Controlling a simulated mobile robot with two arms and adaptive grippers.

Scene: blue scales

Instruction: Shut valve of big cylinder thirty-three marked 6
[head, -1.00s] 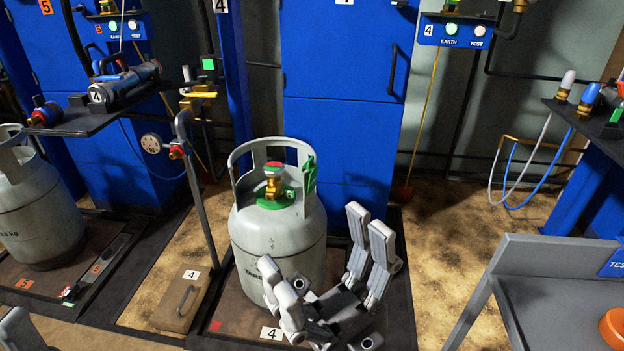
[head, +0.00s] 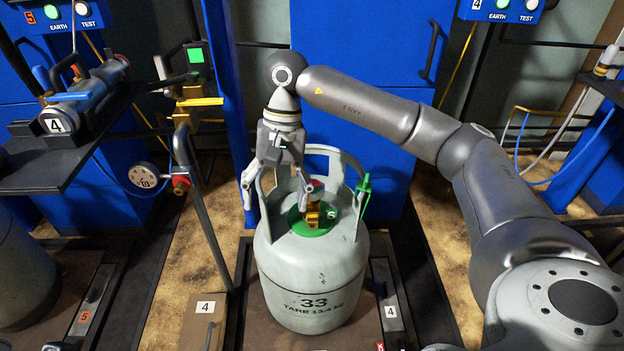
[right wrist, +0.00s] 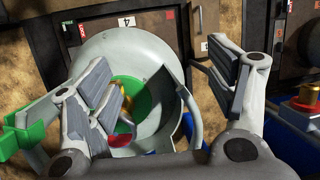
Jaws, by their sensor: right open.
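The big grey cylinder (head: 318,275), marked 33, stands upright on the scale marked 4, inside its own raised collar. Its brass valve (head: 313,213) with a red top (head: 315,186) rises from a green disc (head: 300,226) bearing a small white mark. In the right wrist view the brass valve (right wrist: 124,112) and green disc (right wrist: 137,95) are partly hidden by a finger. My right gripper (head: 277,197) is open at the collar's left side, its right finger close to the valve; I cannot tell whether they touch. My left gripper is out of view.
A post with a gauge (head: 142,176) and a shelf (head: 50,165) holding a device stand left. A blue cabinet (head: 350,60) is behind. A box marked 4 (head: 203,320) lies lower left.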

